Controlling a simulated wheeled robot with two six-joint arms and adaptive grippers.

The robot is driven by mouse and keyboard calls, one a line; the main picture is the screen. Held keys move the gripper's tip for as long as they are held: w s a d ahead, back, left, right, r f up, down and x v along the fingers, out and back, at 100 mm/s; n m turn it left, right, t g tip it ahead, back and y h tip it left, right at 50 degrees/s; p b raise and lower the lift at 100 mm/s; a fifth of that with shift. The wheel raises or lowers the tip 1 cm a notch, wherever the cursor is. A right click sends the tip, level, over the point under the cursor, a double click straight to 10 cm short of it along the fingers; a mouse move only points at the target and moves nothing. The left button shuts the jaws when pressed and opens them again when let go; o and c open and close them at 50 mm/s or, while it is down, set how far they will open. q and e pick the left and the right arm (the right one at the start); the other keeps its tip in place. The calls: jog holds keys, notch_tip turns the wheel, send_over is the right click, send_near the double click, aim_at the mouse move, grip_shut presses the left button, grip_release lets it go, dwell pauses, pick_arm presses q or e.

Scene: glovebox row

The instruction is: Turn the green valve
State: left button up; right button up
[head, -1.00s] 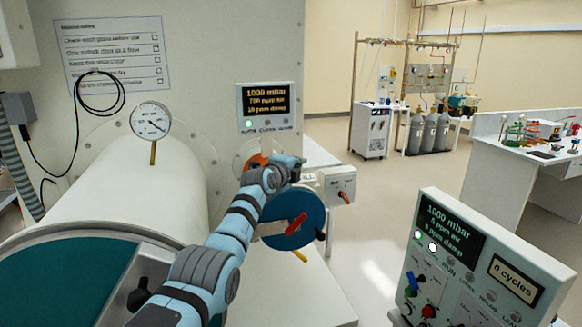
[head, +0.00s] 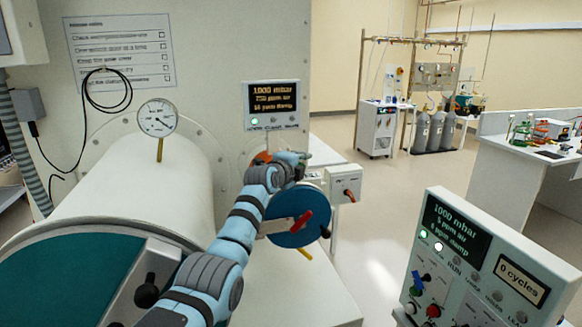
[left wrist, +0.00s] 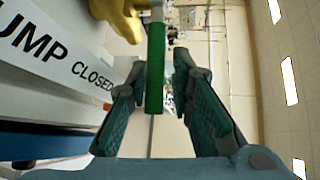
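The green valve's handle (left wrist: 155,75) is a straight green bar in the left wrist view, on a pale stem below a yellow fitting (left wrist: 121,16). My left gripper (left wrist: 160,62) is open, one finger on each side of the bar, with a visible gap on both sides. The bar's lower end lies between the fingers in the picture; I cannot tell its exact depth. In the head view my left gripper (head: 297,160) is at the chamber's front wall, beside the small round door, and hides the green handle. My right gripper is not in view.
A blue round door (head: 297,217) with a red handle is just below the gripper. A white label (left wrist: 70,60) reading "PUMP CLOSED" is beside the left finger. A pressure display (head: 271,104) is above, a grey switch box (head: 345,184) right, a control panel (head: 480,262) lower right.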

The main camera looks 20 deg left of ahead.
pick_arm(q)
jog(key=s+r, duration=0.2)
jog(key=s, duration=0.9)
